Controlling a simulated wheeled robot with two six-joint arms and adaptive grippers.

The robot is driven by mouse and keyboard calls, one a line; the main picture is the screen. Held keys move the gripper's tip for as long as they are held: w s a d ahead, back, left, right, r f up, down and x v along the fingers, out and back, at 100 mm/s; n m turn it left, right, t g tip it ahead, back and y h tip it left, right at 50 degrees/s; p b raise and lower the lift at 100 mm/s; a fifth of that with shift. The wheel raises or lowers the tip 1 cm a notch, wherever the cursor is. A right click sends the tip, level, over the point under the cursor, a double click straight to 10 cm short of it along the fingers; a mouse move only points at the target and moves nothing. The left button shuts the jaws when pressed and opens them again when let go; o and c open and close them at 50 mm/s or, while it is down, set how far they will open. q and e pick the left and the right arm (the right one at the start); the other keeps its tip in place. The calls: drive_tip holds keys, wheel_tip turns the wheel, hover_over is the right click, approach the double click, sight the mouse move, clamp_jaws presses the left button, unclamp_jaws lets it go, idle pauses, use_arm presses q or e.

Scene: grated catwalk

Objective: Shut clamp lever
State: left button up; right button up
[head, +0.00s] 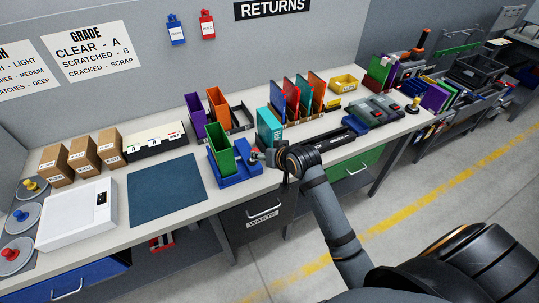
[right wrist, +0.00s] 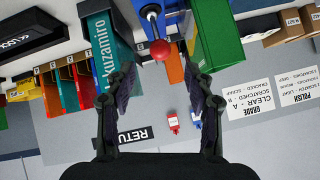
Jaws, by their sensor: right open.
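The clamp lever (right wrist: 155,22) is a thin metal rod with a red ball knob (right wrist: 160,49), in the upper middle of the right wrist view. It rises from a blue clamp fixture (head: 237,176), which holds a green panel (head: 220,148) upright on the bench in the head view. My right gripper (right wrist: 160,70) is open, with one finger on each side of the knob's line; the knob shows between and just beyond the fingertips, apparently untouched. In the head view my right gripper (head: 262,157) is at the fixture's right side and partly hides the lever. My left gripper is not in view.
A teal labelled case (head: 268,128) stands close beside my right gripper, behind it. Purple and orange panels (head: 218,105) stand behind the fixture. A dark blue mat (head: 167,190) lies clear to the left. A black bar (head: 325,143) lies to the right.

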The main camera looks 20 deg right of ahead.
drive_tip(key=v, duration=0.4)
drive_tip(key=shift+s+r, duration=0.15)
drive_tip(key=shift+s, duration=0.1)
drive_tip(key=s+d+f+g+h, duration=0.1)
drive_tip(key=d+f, duration=0.1)
drive_tip(key=f, duration=0.9)
drive_tip(key=s+d+f+g, duration=0.1)
drive_tip(key=d+f+g, duration=0.1)
drive_tip(key=f, duration=0.9)
drive_tip(key=s+d+f+g+h+b, duration=0.1)
drive_tip(key=s+f, duration=0.5)
drive_tip(key=f, duration=0.4)
drive_tip(key=s+d+f+g, duration=0.1)
drive_tip(key=s+d+f, duration=0.1)
drive_tip(key=s+f, duration=0.55)
drive_tip(key=s+f+g, duration=0.1)
drive_tip(key=s+f, duration=0.4)
drive_tip(key=s, duration=0.3)
drive_tip(key=s+f+n+g, duration=0.1)
drive_tip(key=s+f, duration=0.5)
drive_tip(key=s, duration=0.3)
drive_tip(key=s+f+n+g+b, duration=0.1)
drive_tip(key=s+f, duration=0.4)
drive_tip(key=s, duration=0.4)
drive_tip(key=shift+a+f+g, duration=0.3)
drive_tip(key=shift+f+g, duration=0.05)
drive_tip(key=shift+g, duration=0.05)
